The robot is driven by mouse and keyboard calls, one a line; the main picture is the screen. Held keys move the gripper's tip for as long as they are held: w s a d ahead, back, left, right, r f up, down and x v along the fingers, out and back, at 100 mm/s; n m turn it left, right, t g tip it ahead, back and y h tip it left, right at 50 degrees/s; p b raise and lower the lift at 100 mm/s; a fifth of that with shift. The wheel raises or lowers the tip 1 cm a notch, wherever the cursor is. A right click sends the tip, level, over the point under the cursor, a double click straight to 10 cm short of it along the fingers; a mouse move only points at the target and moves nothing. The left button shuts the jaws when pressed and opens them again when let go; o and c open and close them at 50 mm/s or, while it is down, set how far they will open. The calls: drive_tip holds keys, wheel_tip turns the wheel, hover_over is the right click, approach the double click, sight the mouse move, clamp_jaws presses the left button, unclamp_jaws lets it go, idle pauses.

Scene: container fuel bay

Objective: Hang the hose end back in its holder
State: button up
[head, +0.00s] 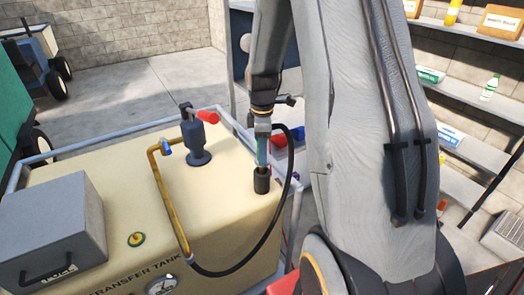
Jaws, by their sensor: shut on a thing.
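The cream transfer tank (120,225) fills the lower left of the head view. Its holder, a short dark upright cup (261,182), stands near the tank's right edge. My gripper (263,132) is above the cup and shut on the hose end (262,153), which points down, roughly upright. The hose end's lower tip meets the cup's mouth in the picture. I cannot tell whether it is inside or just above or behind it. The black hose (262,243) loops from the tank's front up to the right of the cup and to my gripper.
A dark pump with a red handle (197,135) and a yellow pipe (165,200) stand left of the cup. A grey box (50,235) sits at the tank's left. A rail (100,149) edges the tank. Shelves with goods (470,85) are at right.

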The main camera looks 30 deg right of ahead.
drive_tip(key=shift+f+b, duration=0.3)
drive_tip(key=shift+f, duration=0.6)
drive_tip(key=shift+f, duration=0.35)
drive_tip(key=shift+f, duration=0.4)
idle(0.4)
drive_tip(key=o, duration=1.4)
drive_tip(key=shift+r+b, duration=1.15)
drive_tip(key=shift+r, duration=2.8)
